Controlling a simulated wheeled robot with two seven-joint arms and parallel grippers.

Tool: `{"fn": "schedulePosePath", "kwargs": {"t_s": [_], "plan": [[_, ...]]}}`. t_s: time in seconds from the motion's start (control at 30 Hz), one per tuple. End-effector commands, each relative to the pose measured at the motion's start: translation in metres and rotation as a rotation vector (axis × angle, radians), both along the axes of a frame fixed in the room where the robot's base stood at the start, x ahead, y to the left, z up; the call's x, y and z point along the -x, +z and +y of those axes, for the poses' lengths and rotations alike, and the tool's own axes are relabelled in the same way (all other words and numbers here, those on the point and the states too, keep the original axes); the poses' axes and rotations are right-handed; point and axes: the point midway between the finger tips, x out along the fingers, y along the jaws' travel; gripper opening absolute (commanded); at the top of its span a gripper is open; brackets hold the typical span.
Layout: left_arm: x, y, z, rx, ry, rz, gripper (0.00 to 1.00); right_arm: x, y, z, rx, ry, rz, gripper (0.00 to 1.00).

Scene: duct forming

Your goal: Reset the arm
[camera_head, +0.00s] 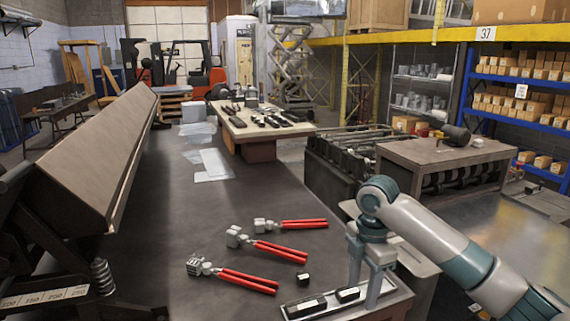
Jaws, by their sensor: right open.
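My right arm (440,235) comes in from the right edge and bends down at the wrist over the near right corner of the dark workbench (180,240). My right gripper (362,291) points down with its two fingers apart. Its fingertips are at the light-rimmed tray (378,299), beside a black block (347,294) in that tray. I cannot tell whether the fingers touch the block or the tray. A second black block (306,306) lies farther left in the tray. My left gripper is not in view.
Three red-handled tools (247,281) (275,250) (300,224) lie on the workbench left of my right gripper. A small black cube (303,279) stands near the tray. A long brown metal machine (95,150) runs along the left. A second table (440,152) stands behind my right arm.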

Motion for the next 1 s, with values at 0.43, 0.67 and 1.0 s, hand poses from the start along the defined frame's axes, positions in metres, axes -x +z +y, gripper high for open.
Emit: {"fn": "schedulePosePath", "kwargs": {"t_s": [0.43,0.67,1.0], "plan": [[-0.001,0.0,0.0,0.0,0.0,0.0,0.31,0.031,-0.073,0.035,-0.073,-0.09,-0.013,0.5],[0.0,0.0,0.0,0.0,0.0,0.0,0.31,0.071,-0.134,0.065,-0.162,-0.224,-0.023,0.5],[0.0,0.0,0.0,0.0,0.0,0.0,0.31,0.139,-0.203,0.089,-0.296,-0.514,-0.033,0.5]]}}
